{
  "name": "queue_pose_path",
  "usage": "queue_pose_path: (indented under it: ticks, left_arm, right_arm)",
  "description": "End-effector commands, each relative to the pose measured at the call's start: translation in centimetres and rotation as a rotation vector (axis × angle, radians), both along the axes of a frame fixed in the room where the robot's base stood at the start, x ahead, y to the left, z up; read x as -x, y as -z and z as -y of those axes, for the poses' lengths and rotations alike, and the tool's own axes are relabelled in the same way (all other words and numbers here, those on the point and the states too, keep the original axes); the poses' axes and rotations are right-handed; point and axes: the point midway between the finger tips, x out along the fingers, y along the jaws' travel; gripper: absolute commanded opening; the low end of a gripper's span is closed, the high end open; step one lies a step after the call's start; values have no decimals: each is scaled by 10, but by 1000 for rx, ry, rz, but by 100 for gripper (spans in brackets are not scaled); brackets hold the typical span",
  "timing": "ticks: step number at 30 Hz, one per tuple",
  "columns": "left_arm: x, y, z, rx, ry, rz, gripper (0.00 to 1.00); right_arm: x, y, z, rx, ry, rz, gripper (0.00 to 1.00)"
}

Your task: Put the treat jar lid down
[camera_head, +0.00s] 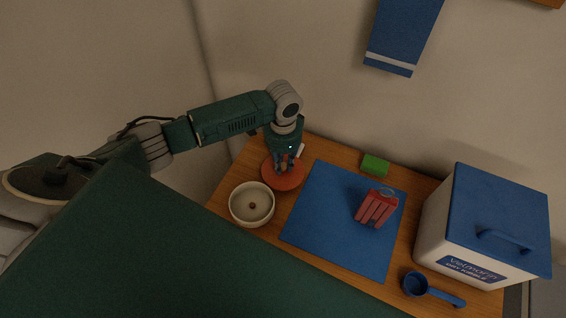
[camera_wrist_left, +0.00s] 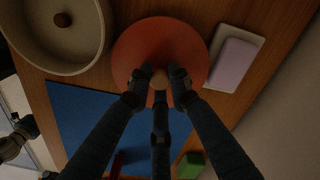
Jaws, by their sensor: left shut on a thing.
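The treat jar lid is a flat, round orange-red disc (camera_head: 285,179) near the back left of the wooden table. It also shows in the left wrist view (camera_wrist_left: 160,35), with a small tan knob at its middle. My left gripper (camera_head: 284,162) comes down from above, and its fingers (camera_wrist_left: 160,82) are shut on the knob. The lid is low over the wood beside the blue mat; I cannot tell whether it touches the table. A round cream bowl-like jar (camera_head: 236,205), open at the top, stands beside it with a small brown piece inside (camera_wrist_left: 62,19).
The blue mat (camera_head: 330,225) bears a red striped item (camera_head: 377,206). A green block (camera_head: 375,165) lies behind it. A pale flat item (camera_wrist_left: 233,62) lies close to the lid. A blue scoop (camera_head: 416,285) and a kibble bin (camera_head: 440,220) stand at right.

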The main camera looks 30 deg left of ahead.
Motion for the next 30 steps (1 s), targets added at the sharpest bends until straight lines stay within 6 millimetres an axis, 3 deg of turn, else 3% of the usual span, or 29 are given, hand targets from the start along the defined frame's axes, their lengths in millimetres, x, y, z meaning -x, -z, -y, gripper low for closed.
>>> queue_pose_path:
  ticks: [14, 15, 18, 30]
  left_arm:
    - [0, 10, 0, 0, 0, 0, 0]
    - [0, 10, 0, -1, 0, 1, 21]
    - [0, 10, 0, -1, 0, 1, 38]
    - [-1, 0, 0, 0, 0, 3, 38]
  right_arm:
    - [0, 0, -4, -4, 2, 0, 40]
    - [0, 0, -4, -4, 2, 0, 40]
    - [0, 0, -4, -4, 2, 0, 40]
    - [0, 0, -3, -4, 1, 0, 40]
